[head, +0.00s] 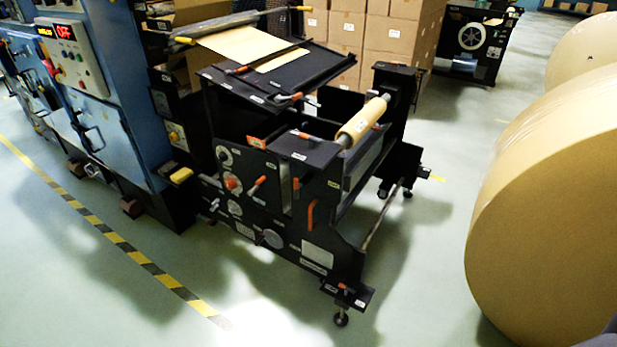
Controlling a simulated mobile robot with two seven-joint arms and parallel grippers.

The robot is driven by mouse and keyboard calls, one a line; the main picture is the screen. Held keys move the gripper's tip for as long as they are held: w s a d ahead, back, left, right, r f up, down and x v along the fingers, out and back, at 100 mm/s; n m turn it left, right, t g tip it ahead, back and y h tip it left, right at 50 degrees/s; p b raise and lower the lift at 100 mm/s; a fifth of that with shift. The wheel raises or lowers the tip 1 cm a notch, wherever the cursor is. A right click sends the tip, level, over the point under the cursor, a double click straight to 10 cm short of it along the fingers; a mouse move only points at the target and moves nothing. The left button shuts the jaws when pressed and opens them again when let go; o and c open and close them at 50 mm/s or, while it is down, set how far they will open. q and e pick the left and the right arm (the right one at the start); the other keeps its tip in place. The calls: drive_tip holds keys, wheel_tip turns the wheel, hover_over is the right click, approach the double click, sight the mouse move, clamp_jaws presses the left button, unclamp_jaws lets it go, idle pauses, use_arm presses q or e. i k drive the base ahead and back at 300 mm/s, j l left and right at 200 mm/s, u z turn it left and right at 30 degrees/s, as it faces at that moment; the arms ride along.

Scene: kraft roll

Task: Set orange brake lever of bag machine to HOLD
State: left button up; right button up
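The black bag machine (330,262) stands in the middle of the head view, with white labels too small to read. Several orange handles show on it. An upright orange lever (311,214) is on the side panel near the front right corner. A shorter slanted orange lever (257,186) is left of it, beside a round orange knob (231,183). Another orange handle (300,134) lies on the top plate. I cannot tell which one is the brake lever, nor read a HOLD mark. Neither of my grippers is in view.
A large kraft roll (550,215) stands at the right, with green floor (420,270) between it and the machine. A blue cabinet (108,130) with a red display is at left. A yellow-black floor stripe (130,252) runs along it. Cartons (400,35) are stacked behind.

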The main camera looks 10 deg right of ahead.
sight(252, 192)
drive_tip(key=i+j+z, duration=0.1)
drive_tip(key=i, duration=0.3)
drive_tip(key=i+j+z, duration=0.1)
drive_tip(key=i, duration=0.3)
drive_tip(key=i+j, duration=0.3)
drive_tip(key=i+z, duration=0.05)
drive_tip(key=i, duration=0.05)
